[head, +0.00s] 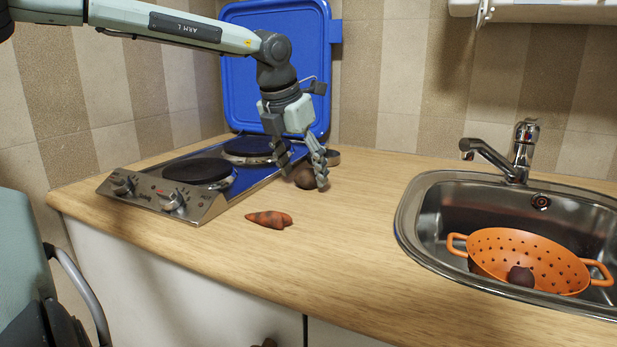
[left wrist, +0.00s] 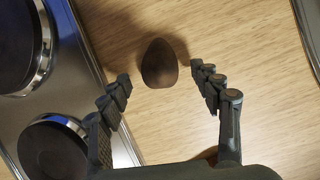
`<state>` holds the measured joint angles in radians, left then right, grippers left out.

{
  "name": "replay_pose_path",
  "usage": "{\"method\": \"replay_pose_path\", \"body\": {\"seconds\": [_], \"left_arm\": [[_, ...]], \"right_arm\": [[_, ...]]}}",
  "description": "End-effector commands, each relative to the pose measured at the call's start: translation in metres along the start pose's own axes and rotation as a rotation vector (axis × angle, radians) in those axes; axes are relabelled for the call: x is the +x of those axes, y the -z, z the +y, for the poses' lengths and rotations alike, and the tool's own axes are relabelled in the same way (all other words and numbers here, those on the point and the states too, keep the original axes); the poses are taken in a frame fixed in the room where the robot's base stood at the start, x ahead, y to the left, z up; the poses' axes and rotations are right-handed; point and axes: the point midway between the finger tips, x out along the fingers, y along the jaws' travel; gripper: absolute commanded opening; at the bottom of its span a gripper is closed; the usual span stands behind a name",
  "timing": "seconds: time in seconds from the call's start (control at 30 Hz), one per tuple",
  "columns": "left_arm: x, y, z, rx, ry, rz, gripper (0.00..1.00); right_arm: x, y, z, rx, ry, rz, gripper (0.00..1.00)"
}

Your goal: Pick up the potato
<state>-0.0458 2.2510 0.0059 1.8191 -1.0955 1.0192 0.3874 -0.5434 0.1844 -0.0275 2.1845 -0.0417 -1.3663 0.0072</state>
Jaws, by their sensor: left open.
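A brown potato (head: 305,179) sits on the wooden counter just right of the hob. My left gripper (head: 301,168) is above it, pointing down, and partly hides it. In the left wrist view the potato (left wrist: 159,62) lies between and slightly beyond the fingertips of the open left gripper (left wrist: 161,75). There is a gap on each side, and the fingers are not closed on it. Another brown, rounded thing (head: 520,275) is in the orange colander (head: 500,250). My right gripper is not in view.
A two-plate hob (head: 200,198) is left of the potato, with a raised blue lid (head: 240,85) behind. An orange-brown carrot-like vegetable (head: 268,219) lies nearer the front. A small round dark object (head: 332,157) stands behind the gripper. The sink (head: 408,215) and tap (head: 522,150) are right.

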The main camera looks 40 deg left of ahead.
Motion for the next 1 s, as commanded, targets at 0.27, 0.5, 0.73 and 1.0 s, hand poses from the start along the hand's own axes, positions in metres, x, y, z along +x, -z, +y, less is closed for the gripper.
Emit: {"method": "replay_pose_path", "body": {"seconds": [0.27,0.5,0.73,1.0], "left_arm": [[0.0129,0.0004,-0.0001,0.0,0.001,-0.001,0.64],[0.0126,0.0003,-0.0001,0.0,0.001,-0.001,0.46],[0.0124,0.0003,-0.0001,0.0,0.0,-0.001,0.17],[0.0119,-0.0001,0.0,0.0,0.0,-0.002,0.1]], "right_arm": [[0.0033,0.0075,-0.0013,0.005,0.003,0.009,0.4],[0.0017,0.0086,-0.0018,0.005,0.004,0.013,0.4],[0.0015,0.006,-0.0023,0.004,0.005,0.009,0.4],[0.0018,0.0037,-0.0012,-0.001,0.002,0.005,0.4]]}}
